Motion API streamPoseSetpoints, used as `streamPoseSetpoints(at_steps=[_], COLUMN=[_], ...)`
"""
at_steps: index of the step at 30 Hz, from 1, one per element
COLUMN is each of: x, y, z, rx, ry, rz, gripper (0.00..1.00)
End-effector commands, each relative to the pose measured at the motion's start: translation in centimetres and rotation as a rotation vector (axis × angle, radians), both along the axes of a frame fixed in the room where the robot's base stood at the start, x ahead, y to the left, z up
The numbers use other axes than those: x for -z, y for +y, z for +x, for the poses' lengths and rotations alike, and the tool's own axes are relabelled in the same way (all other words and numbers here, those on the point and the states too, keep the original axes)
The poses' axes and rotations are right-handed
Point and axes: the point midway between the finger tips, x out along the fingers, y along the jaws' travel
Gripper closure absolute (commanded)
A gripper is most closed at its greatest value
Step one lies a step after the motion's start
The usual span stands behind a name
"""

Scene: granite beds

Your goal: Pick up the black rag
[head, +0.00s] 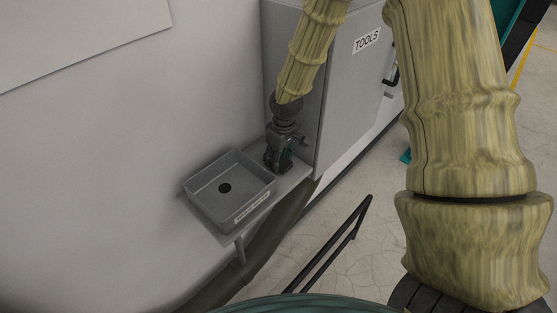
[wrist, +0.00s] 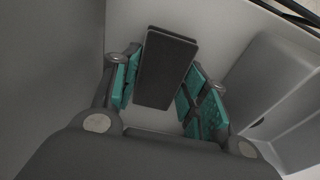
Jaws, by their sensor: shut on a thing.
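The black rag (wrist: 167,66) shows in the wrist view as a dark, flat, oblong block with straight edges, between the teal finger pads. My gripper (wrist: 164,88) is shut on it, with pads to its left and right. In the head view my gripper (head: 278,165) points down at the right end of a pale wall shelf, close to the grey cabinet. In that view the rag cannot be told apart from the dark fingers. Whether it still touches the shelf cannot be told.
A shallow grey tray (head: 258,191) with a front label and a dark round spot inside stands left of my gripper; it is at the right in the wrist view (wrist: 244,70). The TOOLS cabinet (head: 350,90) is close at right. A black rail (head: 330,243) stands over open floor.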

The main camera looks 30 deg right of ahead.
Motion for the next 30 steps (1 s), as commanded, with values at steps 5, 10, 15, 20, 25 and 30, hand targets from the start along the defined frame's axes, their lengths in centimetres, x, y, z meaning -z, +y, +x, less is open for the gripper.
streamPoseSetpoints(at_steps=[5, 10, 15, 20, 25, 30], x=[-1.8, -4.2, -6.4, -8.1, -9.1, -9.4], y=[0.0, 0.0, 0.0, 0.0, 0.0, 0.0], z=[0.1, 0.1, 0.1, 0.1, 0.0, 0.0], rx=[-0.001, 0.001, 0.001, 0.0, 0.0, 0.0], ry=[-0.004, -0.004, -0.003, -0.003, -0.001, -0.001], rz=[0.0, 0.0, 0.0, 0.0, 0.0, 0.0], gripper=[0.72, 0.72, 0.72, 0.72, 0.72, 0.72])
